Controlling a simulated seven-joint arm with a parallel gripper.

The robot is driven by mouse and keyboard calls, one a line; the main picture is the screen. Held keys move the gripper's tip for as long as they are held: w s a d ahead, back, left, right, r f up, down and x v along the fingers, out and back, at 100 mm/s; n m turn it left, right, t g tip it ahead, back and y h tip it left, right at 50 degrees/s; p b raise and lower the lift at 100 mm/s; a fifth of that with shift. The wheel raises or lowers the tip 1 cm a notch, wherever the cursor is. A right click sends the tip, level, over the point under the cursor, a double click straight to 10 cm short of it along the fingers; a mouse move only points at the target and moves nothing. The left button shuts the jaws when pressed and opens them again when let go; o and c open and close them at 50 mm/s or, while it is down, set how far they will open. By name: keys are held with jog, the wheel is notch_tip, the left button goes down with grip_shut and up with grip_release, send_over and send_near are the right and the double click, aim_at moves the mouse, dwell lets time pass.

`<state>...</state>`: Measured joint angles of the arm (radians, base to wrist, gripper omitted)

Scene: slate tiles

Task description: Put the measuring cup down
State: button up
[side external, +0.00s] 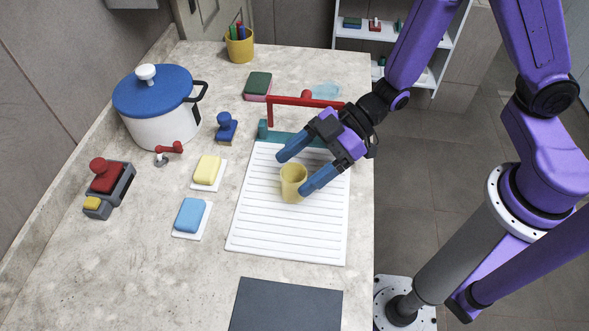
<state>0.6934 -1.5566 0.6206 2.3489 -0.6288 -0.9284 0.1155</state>
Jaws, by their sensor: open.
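The measuring cup (292,186) is a small yellow cup. It stands upright on the white ridged mat (255,225), near its middle. My gripper (299,175) is open, with one blue finger behind the cup at its upper left and the other at its right side. The fingers straddle the cup. I cannot tell from this view whether either finger touches it. No handle shows on the cup; part of its right side is close behind the finger.
A red-armed teal stand (285,101) is just behind the mat. Yellow (207,169) and blue (190,214) sponges, a blue stamp (226,128) and a blue-lidded pot (160,117) stand left. A dark slab (287,305) lies in front. The counter's front left is clear.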

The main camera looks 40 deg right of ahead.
jog(key=v, duration=1)
jog(key=shift+d, duration=0.2)
jog(key=w+d+r+m+t+h, duration=0.2)
jog(key=w+d+t, duration=0.1)
jog(key=w, duration=0.1)
jog(key=s+d+m+g+h, duration=0.1)
jog(key=s+d+h, duration=0.3)
jog(key=s, duration=0.4)
jog(key=s+d+r+g+h, duration=0.1)
jog(key=s+d+g+h, duration=0.2)
jog(key=s+d+h, duration=0.2)
jog(key=s+d, duration=0.2)
jog(key=s, duration=0.1)
jog(key=shift+s+r+m+h, duration=0.2)
jog(key=shift+r+m+h, duration=0.1)
jog(key=shift+r+m, duration=0.1)
